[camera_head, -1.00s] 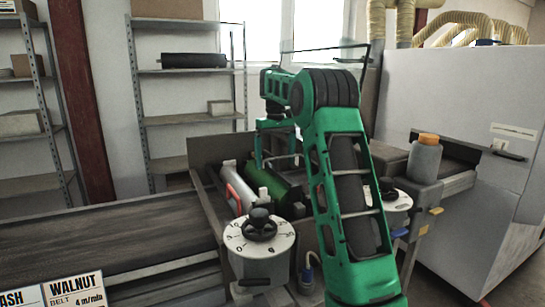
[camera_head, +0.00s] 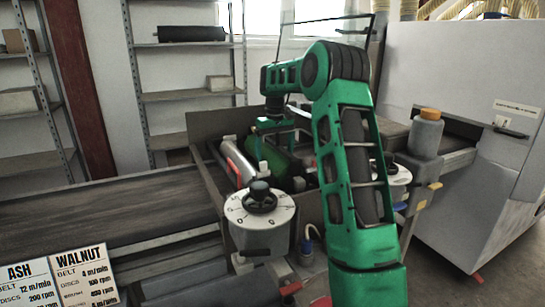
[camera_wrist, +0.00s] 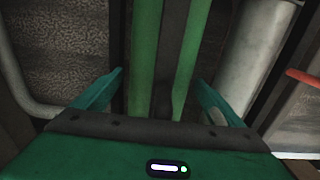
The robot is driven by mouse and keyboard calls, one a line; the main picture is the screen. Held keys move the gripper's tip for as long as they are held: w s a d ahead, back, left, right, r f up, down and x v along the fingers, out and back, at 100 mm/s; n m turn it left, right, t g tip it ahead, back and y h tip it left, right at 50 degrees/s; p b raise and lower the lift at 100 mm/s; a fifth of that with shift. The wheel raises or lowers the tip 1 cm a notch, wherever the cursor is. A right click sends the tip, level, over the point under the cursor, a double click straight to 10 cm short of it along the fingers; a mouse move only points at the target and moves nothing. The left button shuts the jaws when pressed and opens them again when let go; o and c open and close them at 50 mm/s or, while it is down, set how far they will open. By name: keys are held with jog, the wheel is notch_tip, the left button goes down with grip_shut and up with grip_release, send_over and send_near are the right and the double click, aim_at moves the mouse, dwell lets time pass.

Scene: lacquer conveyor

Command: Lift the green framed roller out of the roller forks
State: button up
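The green roller (camera_head: 282,164) lies in the open machine housing, partly hidden by my gripper (camera_head: 279,133). In the wrist view the green roller (camera_wrist: 144,50) runs lengthwise under my gripper (camera_wrist: 160,90), with a dark bar along its middle. My gripper is open, one teal finger on each side of the roller. I cannot tell whether the fingers touch it. The roller forks cannot be made out clearly.
A silver roller (camera_head: 232,150) with a red frame lies left of the green one; it is close to the right finger in the wrist view (camera_wrist: 258,50). A dial box (camera_head: 262,222) stands in front. A grey bottle with an orange cap (camera_head: 426,135) stands on the right.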

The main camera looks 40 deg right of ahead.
aim_at(275, 143)
jog(key=c, duration=2)
jog(key=o, duration=1)
jog(key=shift+r, duration=0.15)
jog(key=shift+c, duration=1)
jog(key=shift+r, duration=1.55)
jog(key=shift+r, duration=0.35)
jog(key=shift+r, duration=1.8)
jog(key=shift+r, duration=0.45)
jog(key=shift+r, duration=1.35)
